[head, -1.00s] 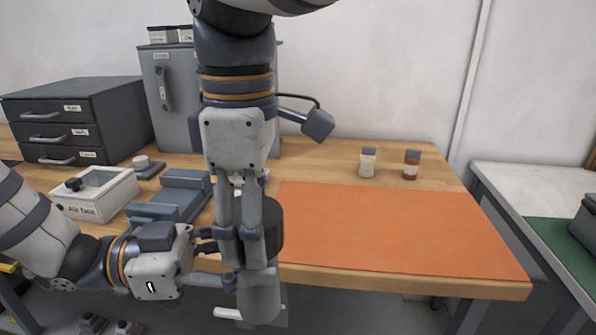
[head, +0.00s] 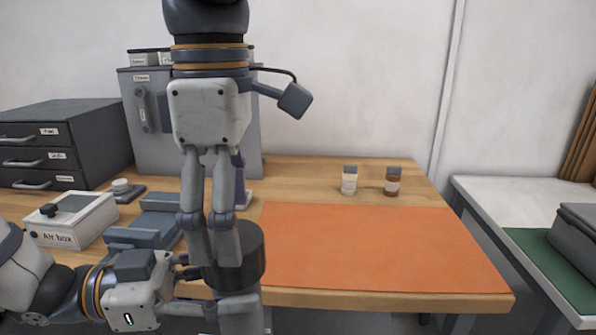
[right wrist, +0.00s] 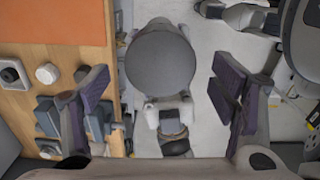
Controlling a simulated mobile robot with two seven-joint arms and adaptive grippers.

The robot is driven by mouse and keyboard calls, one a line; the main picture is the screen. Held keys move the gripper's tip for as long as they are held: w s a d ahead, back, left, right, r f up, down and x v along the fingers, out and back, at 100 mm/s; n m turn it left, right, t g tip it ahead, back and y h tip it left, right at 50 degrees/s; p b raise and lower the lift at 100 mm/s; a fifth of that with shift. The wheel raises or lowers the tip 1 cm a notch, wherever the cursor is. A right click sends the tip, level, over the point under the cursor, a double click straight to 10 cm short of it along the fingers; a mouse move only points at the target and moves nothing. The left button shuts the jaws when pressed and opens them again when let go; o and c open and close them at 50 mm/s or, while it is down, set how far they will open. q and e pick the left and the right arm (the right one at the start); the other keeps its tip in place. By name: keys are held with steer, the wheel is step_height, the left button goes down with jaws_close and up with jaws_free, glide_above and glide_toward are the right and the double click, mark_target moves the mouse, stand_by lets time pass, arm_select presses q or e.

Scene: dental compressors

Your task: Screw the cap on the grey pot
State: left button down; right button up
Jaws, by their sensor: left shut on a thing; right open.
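My left gripper (head: 232,287) is shut on a dark grey round pot (head: 252,262), held upright in front of the table's front edge. In the right wrist view the pot shows a flat, closed round top (right wrist: 160,60). I cannot tell a seam between cap and pot. My right gripper (head: 214,248) points down above the pot, with its fingers partly in front of it in the head view. In the right wrist view my right gripper (right wrist: 160,88) is open and empty, its fingers apart on either side of the round top.
An orange mat (head: 380,245) covers the table's right part and is clear. Two small bottles, pale (head: 349,181) and brown (head: 392,182), stand behind it. A white air box (head: 75,218), a grey-blue fixture (head: 150,220) and dark drawers (head: 60,145) stand left.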

steer(key=shift+s+a+r, duration=0.1)
steer(key=shift+s, duration=0.05)
steer(key=shift+c, duration=0.4)
step_height(320, 180, up, 2)
steer(key=n, duration=0.5)
steer(key=shift+s+a+r+n, duration=0.1)
steer(key=shift+a+r+n, duration=0.05)
steer(key=shift+n, duration=0.15)
steer(key=n, duration=0.1)
steer(key=r+n, duration=0.1)
steer(key=shift+w+d+r+n, duration=0.1)
steer(key=shift+w+d+n, duration=0.1)
steer(key=shift+d+n, duration=0.1)
steer(key=shift+a, duration=0.1)
steer(key=shift+f, duration=4.05)
